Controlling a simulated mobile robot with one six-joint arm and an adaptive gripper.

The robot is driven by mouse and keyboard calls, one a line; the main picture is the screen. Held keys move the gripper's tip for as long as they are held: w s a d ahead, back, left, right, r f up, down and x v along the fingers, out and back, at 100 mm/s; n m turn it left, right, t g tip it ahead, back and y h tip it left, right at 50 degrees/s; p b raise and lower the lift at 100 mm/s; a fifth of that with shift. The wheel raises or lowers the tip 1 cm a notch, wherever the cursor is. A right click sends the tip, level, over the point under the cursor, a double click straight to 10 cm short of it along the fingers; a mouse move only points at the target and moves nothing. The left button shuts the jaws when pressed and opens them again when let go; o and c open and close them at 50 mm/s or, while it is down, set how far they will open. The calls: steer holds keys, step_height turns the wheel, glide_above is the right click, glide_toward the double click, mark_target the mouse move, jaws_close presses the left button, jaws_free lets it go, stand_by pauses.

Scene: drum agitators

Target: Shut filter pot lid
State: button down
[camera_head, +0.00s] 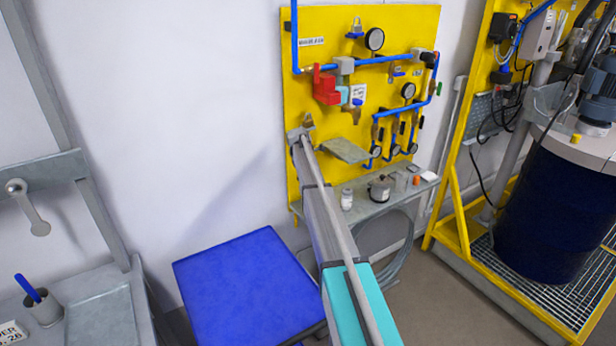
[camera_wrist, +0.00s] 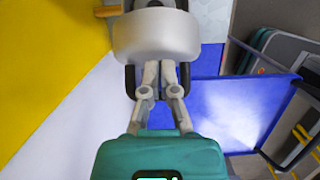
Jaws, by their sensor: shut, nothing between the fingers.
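In the wrist view my gripper (camera_wrist: 159,70) is shut, its two fingers close together with nothing between them. A rounded pale grey body (camera_wrist: 155,35) with a dark part on top is right beyond the fingertips. It looks like the filter pot or its lid, but I cannot tell whether the fingers touch it or how far the lid stands open. In the head view my arm reaches up to the left part of the yellow panel (camera_head: 335,25); its end hides what is behind it. A flat grey plate (camera_head: 345,151) juts out just right of the arm's end.
The panel carries blue pipes, gauges and a red block (camera_head: 326,88). Below it a shelf (camera_head: 365,208) holds a small metal pot (camera_head: 380,188) and a white jar (camera_head: 346,200). A blue table (camera_head: 248,285) stands below left. A dark blue drum (camera_head: 555,210) is at the right.

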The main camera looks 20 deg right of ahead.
steer(key=shift+w+d+f+b, duration=0.15)
steer(key=shift+d, duration=0.4)
steer(key=shift+w+d+f+b, duration=0.1)
steer(key=shift+w+d+f, duration=0.1)
steer(key=shift+d, duration=0.4)
steer(key=shift+w+d+f+b, duration=0.1)
steer(key=shift+w+d+b, duration=0.05)
steer(key=shift+d, duration=0.4)
steer(key=shift+r, duration=0.2)
steer(key=p+v, duration=0.4)
steer(key=shift+a+r, duration=0.1)
steer(key=shift+a, duration=0.05)
steer(key=d+r+p, duration=0.3)
steer(key=r+p, duration=0.5)
steer(key=p, duration=0.1)
steer(key=shift+w+d+r, duration=0.25)
steer(key=shift+w+d, duration=0.05)
steer(key=shift+w, duration=0.05)
